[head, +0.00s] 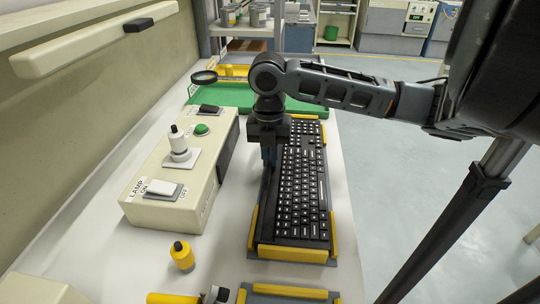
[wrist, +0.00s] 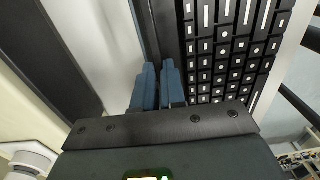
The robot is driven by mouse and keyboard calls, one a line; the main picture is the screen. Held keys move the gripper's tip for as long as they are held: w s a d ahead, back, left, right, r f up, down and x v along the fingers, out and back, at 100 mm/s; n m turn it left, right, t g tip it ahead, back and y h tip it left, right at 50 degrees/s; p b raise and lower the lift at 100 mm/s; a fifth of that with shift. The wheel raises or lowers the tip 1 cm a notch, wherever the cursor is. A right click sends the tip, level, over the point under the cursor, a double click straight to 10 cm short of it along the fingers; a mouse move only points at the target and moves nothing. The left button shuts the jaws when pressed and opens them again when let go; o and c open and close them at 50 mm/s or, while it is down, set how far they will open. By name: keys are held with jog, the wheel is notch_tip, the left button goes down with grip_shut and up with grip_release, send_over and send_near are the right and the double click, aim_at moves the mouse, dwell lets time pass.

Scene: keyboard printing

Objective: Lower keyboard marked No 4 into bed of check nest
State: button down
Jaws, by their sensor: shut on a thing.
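A black keyboard (head: 303,185) with pale-marked keys lies lengthwise between the yellow guides of a nest (head: 292,254). Its near end is close behind the front yellow guide. I cannot tell whether it rests fully on the bed or sits slightly above it. No No 4 mark is readable. My gripper (head: 268,160) points down at the keyboard's left long edge. In the wrist view the blue fingers (wrist: 159,88) are close together on the keyboard's dark edge strip, beside the keys (wrist: 228,50). The fingertip contact is partly hidden.
A beige control box (head: 180,170) with a lamp switch, green button and white-based knob stands close left. A second yellow-edged fixture (head: 285,291) is at the front. A green tray (head: 232,95) lies behind. Open floor is right.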

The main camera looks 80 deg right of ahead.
jog(key=shift+f, duration=0.2)
jog(key=c, duration=1.1)
grip_release()
jog(key=shift+r, duration=0.15)
jog(key=shift+r+p, duration=2.35)
jog(key=shift+r, duration=1.05)
